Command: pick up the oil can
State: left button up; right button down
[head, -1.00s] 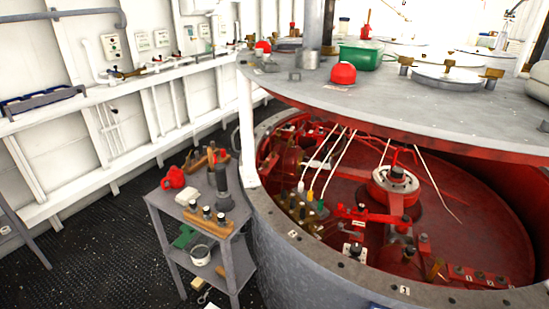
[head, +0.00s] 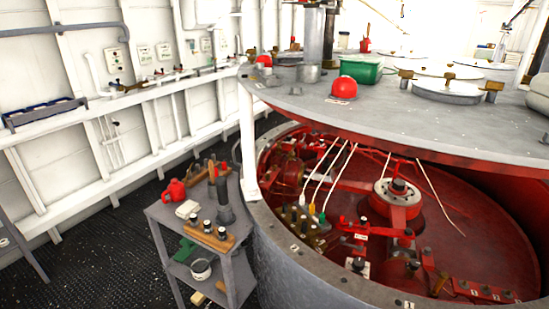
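A small red can with a handle (head: 174,191), which looks like the oil can, stands on the top shelf of a grey metal cart (head: 239,237). It is at the shelf's back left corner, in the left half of the head view. It looks upright and nothing hides much of it. Neither of my grippers is in view.
On the cart are a pale cloth (head: 187,209), a wooden block with dark-topped pegs (head: 207,236) and a dark upright cylinder (head: 224,203). A large open drum (head: 290,280) with a red interior stands close at the right. Dark floor (head: 90,260) is clear at the left.

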aim_at(176, 190)
jog(key=i+j+u, duration=0.15)
jog(key=j, duration=0.15)
jog(key=i+j+u, duration=0.15)
jog(key=j, duration=0.2)
jog(key=i+j+u, duration=0.3)
jog(key=j+u, duration=0.15)
jog(key=i+j+u, duration=0.35)
jog(key=u, duration=0.15)
jog(key=i+j+u, duration=0.35)
jog(key=i, duration=0.35)
jog(key=i+u, duration=0.35)
jog(key=i, duration=0.4)
jog(key=i+z, duration=0.7)
jog(key=i, duration=0.2)
jog(key=i+j+z, duration=0.2)
jog(key=i+z, duration=0.15)
jog(key=i+l+z, duration=0.15)
jog(key=i+z, duration=0.65)
jog(key=i+j+z, duration=0.15)
jog(key=i+z, duration=0.65)
jog(key=i+j+z, duration=0.1)
jog(key=i+z, duration=0.35)
jog(key=i+j+z, duration=0.25)
jog(key=z, duration=0.15)
jog(key=i+j+z, duration=0.15)
jog(key=z, duration=0.3)
jog(key=i+j+z, duration=0.25)
jog(key=z, duration=0.2)
jog(key=i+j+z, duration=0.45)
jog(key=k+l, duration=0.1)
